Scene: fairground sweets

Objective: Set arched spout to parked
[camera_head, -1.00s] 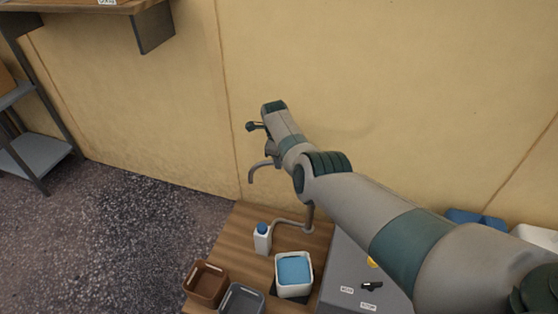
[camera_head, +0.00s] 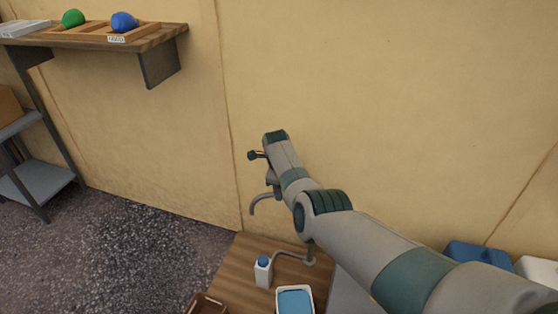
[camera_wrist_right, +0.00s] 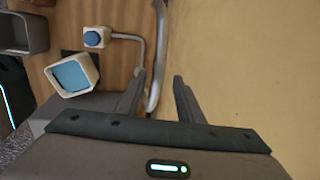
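The arched spout (camera_head: 262,201) is a grey curved pipe in front of the wall, its bent end toward the left. My right arm hides the rest of it in the head view. In the right wrist view a grey pipe that looks like the spout (camera_wrist_right: 158,45) runs down beyond and between the fingertips, nearer the left finger. My right gripper (camera_wrist_right: 159,76) is open, with a gap between its fingers; I cannot tell whether it touches the pipe. In the head view its fingers are mostly hidden behind my wrist. My left gripper is not in view.
A white tub with blue contents (camera_head: 294,301) is in front. The wall is close behind.

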